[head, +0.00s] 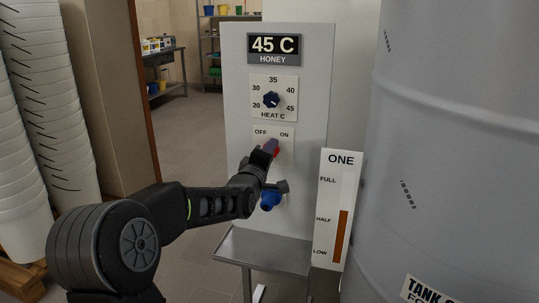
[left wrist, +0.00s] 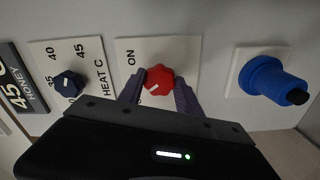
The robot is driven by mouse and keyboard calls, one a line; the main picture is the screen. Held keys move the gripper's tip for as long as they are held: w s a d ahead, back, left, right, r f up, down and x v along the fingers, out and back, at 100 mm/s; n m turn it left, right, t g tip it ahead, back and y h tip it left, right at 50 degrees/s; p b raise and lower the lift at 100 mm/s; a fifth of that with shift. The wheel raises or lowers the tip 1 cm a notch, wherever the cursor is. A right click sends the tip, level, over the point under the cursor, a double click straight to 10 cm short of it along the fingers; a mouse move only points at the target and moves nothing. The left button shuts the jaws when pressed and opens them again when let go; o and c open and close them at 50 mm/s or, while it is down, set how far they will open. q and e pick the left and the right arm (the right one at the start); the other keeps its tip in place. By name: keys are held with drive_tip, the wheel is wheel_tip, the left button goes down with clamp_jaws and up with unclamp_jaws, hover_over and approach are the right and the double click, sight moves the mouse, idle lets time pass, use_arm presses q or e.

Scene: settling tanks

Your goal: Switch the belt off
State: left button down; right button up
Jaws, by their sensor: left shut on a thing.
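The red belt knob (head: 277,152) sits on a pale plate with OFF and ON labels (head: 273,134), in the middle of the grey control panel. In the left wrist view the red knob (left wrist: 160,76) lies between the fingers of my left gripper (left wrist: 160,95), which is shut on it. A pale mark shows on the knob's lower left there, towards the side away from the ON label (left wrist: 131,61). The OFF label is hidden in that view. My left gripper (head: 270,150) partly covers the knob in the head view. My right gripper is not in view.
A dark blue heat knob (head: 271,100) is above, under the 45 C display (head: 274,46). A blue knob-like fitting (head: 270,199) is just below. A level gauge (head: 336,210) and large grey tank (head: 455,150) stand right, a metal shelf (head: 262,250) below, stacked white buckets (head: 50,110) left.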

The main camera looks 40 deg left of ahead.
use_arm(q)
drive_tip(key=c, duration=0.8)
unclamp_jaws()
drive_tip(key=shift+s, duration=0.1)
drive_tip(key=v, duration=0.7)
drive_tip(key=shift+s+d, duration=0.15)
drive_tip(key=shift+s, duration=0.15)
drive_tip(key=shift+f, duration=0.1)
